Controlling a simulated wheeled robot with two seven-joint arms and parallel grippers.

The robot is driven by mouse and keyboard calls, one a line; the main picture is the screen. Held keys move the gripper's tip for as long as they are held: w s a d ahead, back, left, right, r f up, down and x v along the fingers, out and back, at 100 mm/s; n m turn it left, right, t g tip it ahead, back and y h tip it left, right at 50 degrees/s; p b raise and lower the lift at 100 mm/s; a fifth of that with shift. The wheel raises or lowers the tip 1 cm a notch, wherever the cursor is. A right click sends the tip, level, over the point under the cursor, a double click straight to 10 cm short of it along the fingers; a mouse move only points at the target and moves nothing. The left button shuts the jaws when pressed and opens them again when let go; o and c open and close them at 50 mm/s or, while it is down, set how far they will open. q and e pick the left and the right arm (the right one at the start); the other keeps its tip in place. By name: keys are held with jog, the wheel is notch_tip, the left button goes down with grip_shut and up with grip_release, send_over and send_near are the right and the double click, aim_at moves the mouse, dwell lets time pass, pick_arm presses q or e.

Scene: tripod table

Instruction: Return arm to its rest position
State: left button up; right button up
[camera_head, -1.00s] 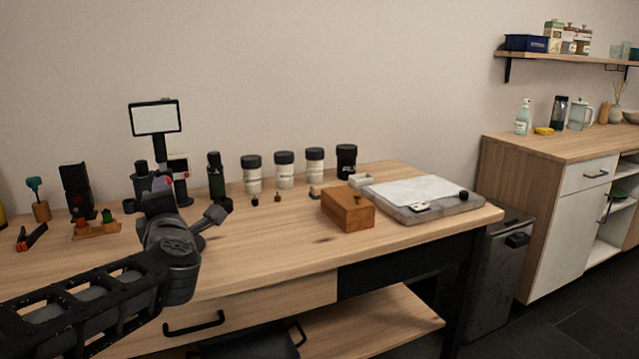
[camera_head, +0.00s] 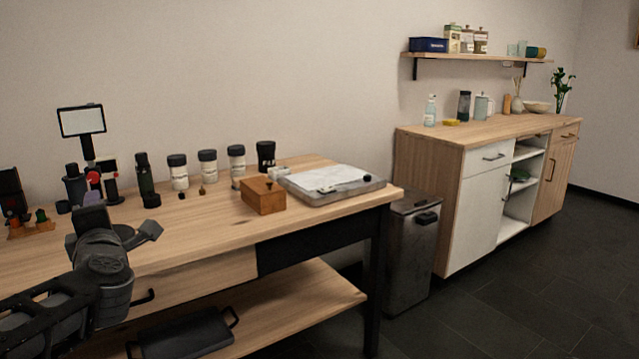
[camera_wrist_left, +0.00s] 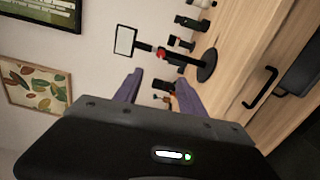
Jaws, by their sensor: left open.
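My left arm comes in from the lower left in the head view. Its left gripper (camera_head: 118,232) is in front of the wooden table (camera_head: 195,228), near the front edge. In the left wrist view the gripper's two purple-grey fingers (camera_wrist_left: 160,92) stand apart with nothing held between them. A black stand with a small white screen (camera_head: 82,121) is behind the gripper on the table, and the screen also shows in the wrist view (camera_wrist_left: 125,41). My right gripper is not seen.
Several dark-lidded jars (camera_head: 208,168) line the table's back. A wooden box (camera_head: 263,196) and a grey tray (camera_head: 370,187) are at its right. A bin (camera_head: 410,258) stands between the table and a cabinet (camera_head: 425,175). Dark floor (camera_head: 530,270) is open at the right.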

pick_arm(q)
jog(key=w+d+f+m+g+h, duration=0.1)
jog(key=d+f+m+h, duration=0.4)
jog(key=f, duration=0.7)
jog(key=w+d+f+m+g+h, duration=0.1)
jog(key=w+d+f+m+h, duration=0.1)
jog(key=d+f+m, duration=0.8)
jog(key=w+d+f+m+g+h, duration=0.15)
jog(key=d+f+h, duration=0.25)
jog(key=f, duration=0.9)
jog(key=s+d+f+m+g+h, duration=0.1)
jog(key=s+d+f+m, duration=0.1)
jog(key=s+d+f, duration=0.3)
jog(key=s+f+m+g, duration=0.1)
jog(key=s+f+g, duration=0.1)
jog(key=f, duration=0.4)
jog(key=s+d+f+m+g+h, duration=0.1)
jog(key=s+d+f+m, duration=0.1)
jog(key=s+d+f, duration=0.3)
jog(key=s+d+f+m+g+h, duration=0.1)
jog(key=s+d+f+g, duration=0.15)
jog(key=s+f, duration=0.6)
jog(key=s+d+f+m+g+h, duration=0.15)
jog(key=s+f+g, duration=0.35)
jog(key=s, duration=0.7)
notch_tip(320, 180, up, 25)
jog(key=d+t+p, duration=0.1)
jog(key=p, duration=2.5)
jog(key=shift+w+d+r+y, duration=0.15)
jog(key=shift+d+y, duration=0.2)
